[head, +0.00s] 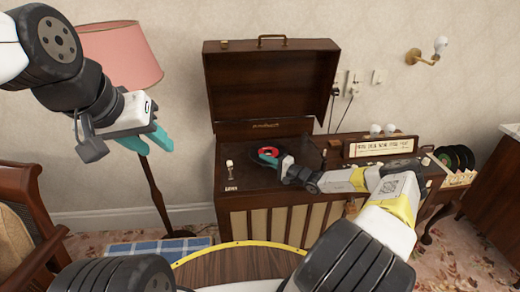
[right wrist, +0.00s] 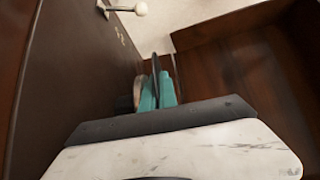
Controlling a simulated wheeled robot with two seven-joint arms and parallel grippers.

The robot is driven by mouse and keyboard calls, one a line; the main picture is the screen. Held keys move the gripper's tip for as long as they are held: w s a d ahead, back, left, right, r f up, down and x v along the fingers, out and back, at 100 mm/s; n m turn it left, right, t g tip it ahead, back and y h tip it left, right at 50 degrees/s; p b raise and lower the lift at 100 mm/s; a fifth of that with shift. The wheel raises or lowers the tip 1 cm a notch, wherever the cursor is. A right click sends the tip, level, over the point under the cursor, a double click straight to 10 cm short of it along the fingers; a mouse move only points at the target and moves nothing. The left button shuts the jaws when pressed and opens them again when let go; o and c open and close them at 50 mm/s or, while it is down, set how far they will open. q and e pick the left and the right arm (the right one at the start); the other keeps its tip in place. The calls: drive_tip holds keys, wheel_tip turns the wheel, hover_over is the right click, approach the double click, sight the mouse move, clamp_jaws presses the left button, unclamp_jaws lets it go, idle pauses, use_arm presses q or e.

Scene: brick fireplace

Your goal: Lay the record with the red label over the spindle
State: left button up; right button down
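The record with the red label (head: 268,151) is over the turntable area of the open wooden record player (head: 240,178). My right gripper (head: 286,163) is at the record's right edge. In the right wrist view the record (right wrist: 155,65) shows edge-on between the teal fingers (right wrist: 157,92), which are closed on it. It lies about parallel to the deck, close to the pale-edged platter (right wrist: 138,88); I cannot tell whether they touch. The spindle is hidden. My left gripper (head: 147,141) is open and empty, high at the left, away from the player.
The raised lid (head: 270,85) stands behind the deck. A white-knobbed lever (head: 229,166) is at the deck's left; it also shows in the right wrist view (right wrist: 140,9). A rack of records (head: 455,160) is at the right. A pink lamp (head: 120,55) and chair (head: 25,220) are at the left.

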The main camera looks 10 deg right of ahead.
drive_tip(key=shift+f, duration=0.25)
drive_tip(key=c, duration=1.6)
unclamp_jaws()
drive_tip(key=shift+f, duration=0.1)
drive_tip(key=shift+f, duration=0.15)
drive_tip(key=v, duration=0.6)
drive_tip(key=shift+s+d, duration=0.25)
drive_tip(key=shift+s, duration=0.1)
drive_tip(key=shift+s+d+r, duration=0.35)
drive_tip(key=shift+d, duration=0.05)
use_arm(q)
drive_tip(key=shift+o, duration=0.2)
